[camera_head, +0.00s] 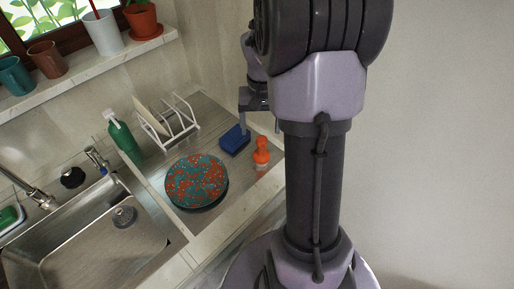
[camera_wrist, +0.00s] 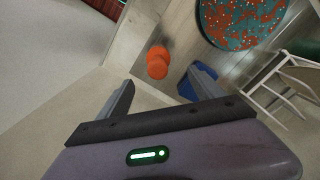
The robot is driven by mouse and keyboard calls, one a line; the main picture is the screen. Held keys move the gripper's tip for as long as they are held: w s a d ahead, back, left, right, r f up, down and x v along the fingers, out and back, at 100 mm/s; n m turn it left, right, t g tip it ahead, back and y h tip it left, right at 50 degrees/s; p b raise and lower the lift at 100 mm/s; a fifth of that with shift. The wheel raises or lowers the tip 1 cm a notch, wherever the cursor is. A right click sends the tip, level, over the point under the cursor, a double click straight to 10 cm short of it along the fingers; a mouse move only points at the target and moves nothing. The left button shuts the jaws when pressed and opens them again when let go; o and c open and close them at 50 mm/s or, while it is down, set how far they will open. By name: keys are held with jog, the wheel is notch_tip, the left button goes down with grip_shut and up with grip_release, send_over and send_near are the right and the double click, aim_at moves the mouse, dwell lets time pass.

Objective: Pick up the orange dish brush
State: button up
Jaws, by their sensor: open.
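The orange dish brush (camera_head: 261,153) stands near the right end of the metal drainboard, close to its front edge, with a round knob on top. In the wrist view the orange brush (camera_wrist: 157,63) shows beyond my fingers, apart from them. My gripper (camera_head: 258,128) hangs over the right end of the counter, above and behind the brush, partly hidden by my arm. In the wrist view my gripper's fingers (camera_wrist: 160,92) are spread with nothing between them.
A blue sponge or block (camera_head: 235,140) lies just left of the brush. A patterned plate (camera_head: 197,181), a white dish rack (camera_head: 172,124) and a green bottle (camera_head: 122,137) stand further left. The sink (camera_head: 95,250) is at lower left. A wall borders the right.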

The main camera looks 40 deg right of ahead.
aim_at(261, 138)
notch_tip(261, 138, down, 6)
jog(key=shift+f+b, duration=0.1)
jog(key=shift+b, duration=0.8)
jog(key=f+b, duration=0.3)
jog(key=f, duration=0.2)
jog(key=shift+s+f, duration=0.2)
jog(key=shift+r, duration=0.15)
jog(key=shift+c, duration=0.5)
jog(key=c, duration=1.4)
jog(key=shift+r, duration=0.1)
